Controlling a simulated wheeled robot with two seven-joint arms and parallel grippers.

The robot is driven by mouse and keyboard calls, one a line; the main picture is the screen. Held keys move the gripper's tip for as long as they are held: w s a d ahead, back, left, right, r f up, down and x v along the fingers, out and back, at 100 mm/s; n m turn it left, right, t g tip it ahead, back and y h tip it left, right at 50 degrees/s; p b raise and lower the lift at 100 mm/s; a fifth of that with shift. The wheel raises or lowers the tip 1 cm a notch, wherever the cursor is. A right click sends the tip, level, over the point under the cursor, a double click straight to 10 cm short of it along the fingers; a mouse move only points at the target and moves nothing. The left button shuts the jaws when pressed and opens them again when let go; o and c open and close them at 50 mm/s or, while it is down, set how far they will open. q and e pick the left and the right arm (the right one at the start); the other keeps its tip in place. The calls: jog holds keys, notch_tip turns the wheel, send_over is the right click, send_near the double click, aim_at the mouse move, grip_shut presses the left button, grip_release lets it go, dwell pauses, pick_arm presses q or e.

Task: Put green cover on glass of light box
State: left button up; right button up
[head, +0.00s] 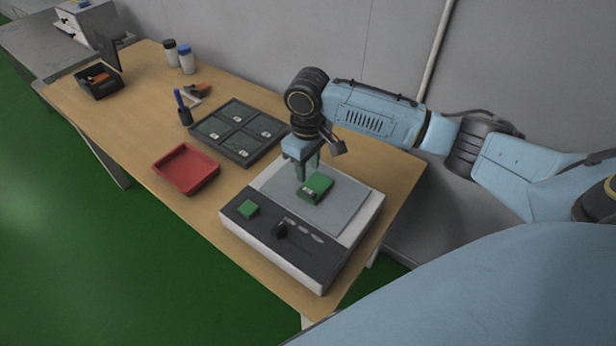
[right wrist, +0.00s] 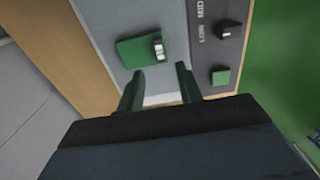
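The light box (head: 262,259) stands at the right end of the table, with a grey glass plate (head: 345,207) on top. The green cover (head: 318,187) lies on or just above the glass, with a small pale part on its edge. It also shows in the right wrist view (right wrist: 137,51), ahead of the fingertips. My right gripper (head: 308,175) comes down over the light box beside the cover. In the right wrist view its two fingers (right wrist: 158,78) are apart with nothing between them. My left gripper is in neither view.
The light box panel has a green square button (head: 248,208) and a dark knob (head: 279,230). To its left are a red tray (head: 187,168) and a dark divided tray (head: 238,131). Farther back stand a pen cup (head: 185,115), bottles (head: 187,60) and a black bin (head: 99,84).

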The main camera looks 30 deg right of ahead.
jog(key=shift+r, duration=2.2)
